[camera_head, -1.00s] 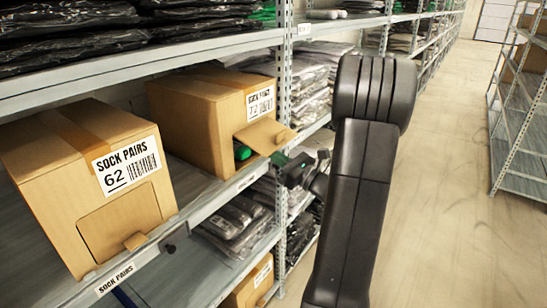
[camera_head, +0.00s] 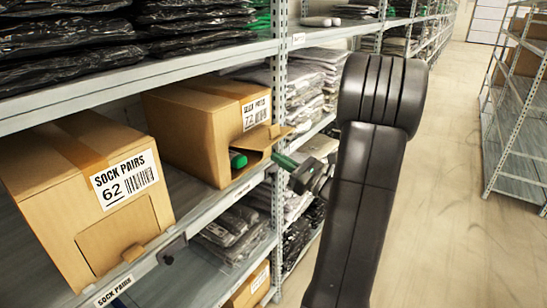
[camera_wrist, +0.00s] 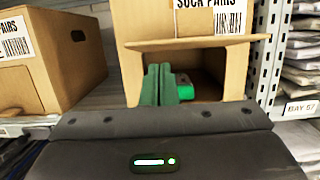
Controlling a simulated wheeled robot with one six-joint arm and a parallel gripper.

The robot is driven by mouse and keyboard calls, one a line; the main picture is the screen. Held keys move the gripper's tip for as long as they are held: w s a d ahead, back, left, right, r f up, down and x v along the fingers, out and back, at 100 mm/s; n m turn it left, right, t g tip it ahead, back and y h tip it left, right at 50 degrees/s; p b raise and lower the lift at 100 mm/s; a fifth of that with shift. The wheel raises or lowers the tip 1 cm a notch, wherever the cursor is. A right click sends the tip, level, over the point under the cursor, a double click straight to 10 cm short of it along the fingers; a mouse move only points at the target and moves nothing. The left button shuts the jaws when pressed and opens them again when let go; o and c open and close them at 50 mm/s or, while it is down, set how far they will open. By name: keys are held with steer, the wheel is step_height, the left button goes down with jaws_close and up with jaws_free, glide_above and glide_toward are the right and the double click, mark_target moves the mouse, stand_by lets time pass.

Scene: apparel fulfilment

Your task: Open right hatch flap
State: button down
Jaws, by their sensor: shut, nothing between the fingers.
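The right box (camera_head: 195,135), labelled SOCK PAIRS 72, stands on the shelf. Its hatch flap (camera_head: 262,138) is raised and sticks out from the front, roughly level. In the wrist view the flap (camera_wrist: 200,43) shows nearly edge-on above the dark opening. A green item (camera_head: 238,159) lies inside the opening and also shows in the wrist view (camera_wrist: 184,88). My gripper (camera_head: 284,160) is shut and empty, below the flap and in front of the opening. Its green fingers (camera_wrist: 160,84) stand together in the wrist view; I cannot tell whether they touch the flap.
The left box (camera_head: 45,190), labelled SOCK PAIRS 62, has its hatch shut. A grey rack post (camera_head: 279,90) stands close to the right of the open box. Folded bagged garments (camera_head: 307,75) fill the neighbouring bay. The aisle floor (camera_head: 450,170) on the right is clear.

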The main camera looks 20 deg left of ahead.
steer(key=v, duration=0.7)
steer(key=shift+f+b, duration=0.2)
steer(key=shift+b, duration=0.25)
steer(key=shift+a, duration=0.1)
steer(key=p+x, duration=0.1)
steer(key=x, duration=0.9)
steer(key=shift+w+a+r, duration=0.1)
steer(key=shift+a, duration=0.05)
